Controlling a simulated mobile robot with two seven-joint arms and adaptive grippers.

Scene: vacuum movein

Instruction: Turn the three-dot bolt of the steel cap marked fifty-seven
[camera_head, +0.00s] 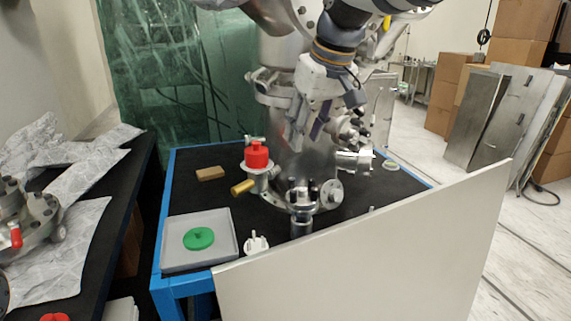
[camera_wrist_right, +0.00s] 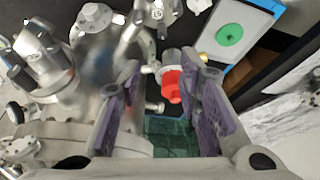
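My right gripper (camera_head: 308,122) hangs pointing down in front of the steel chamber (camera_head: 292,152). In the right wrist view its purple-padded fingers (camera_wrist_right: 163,110) stand wide apart with nothing gripped. A round steel cap (camera_head: 331,194) sits low on the chamber's front; a similar disc with a raised centre shows in the right wrist view (camera_wrist_right: 93,16). No number or dots are legible, so I cannot tell which cap is fifty-seven or which bolt has three dots. My left gripper is not in view.
A red-capped valve (camera_head: 257,156) stands left of the chamber. A grey tray (camera_head: 168,254) with a green disc (camera_head: 199,238), a brown block (camera_head: 210,173) and a white part (camera_head: 256,244) lie around it. A white panel (camera_head: 370,260) blocks the front right.

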